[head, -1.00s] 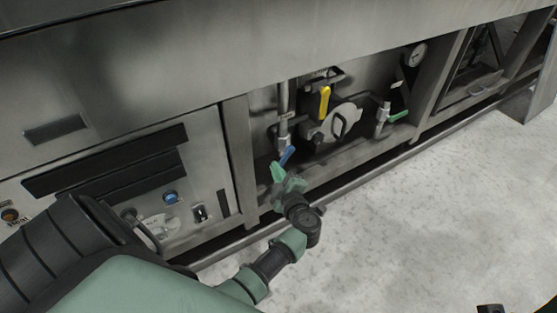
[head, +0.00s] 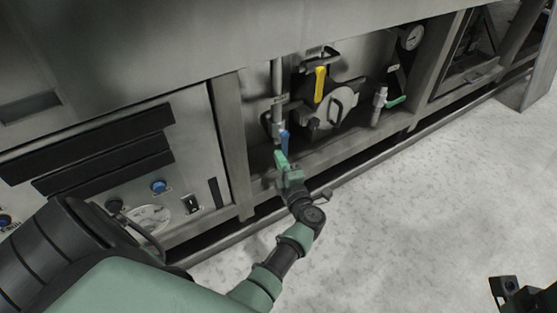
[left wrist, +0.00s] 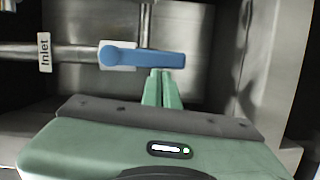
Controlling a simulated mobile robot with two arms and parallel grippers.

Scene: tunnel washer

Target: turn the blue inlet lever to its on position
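The blue inlet lever (head: 285,143) sits on a vertical pipe in the machine's open bay and hangs nearly in line with that pipe. In the left wrist view the lever (left wrist: 150,58) lies along the pipe's direction, beside a tag reading "Inlet" (left wrist: 45,52). My left gripper (head: 281,158) is at the lever's lower end. In the left wrist view its green fingers (left wrist: 162,78) are together, with their tips at the lever's edge near its free end; they look to touch it, not to grip around it. A dark part at the head view's bottom right may be my right gripper (head: 517,296).
A yellow lever (head: 320,84) and a round hatch with a handle (head: 334,108) are right of the inlet lever. A green lever (head: 396,101) and a gauge (head: 412,37) are farther right. A frame post (head: 229,140) stands left. The floor (head: 420,200) in front is clear.

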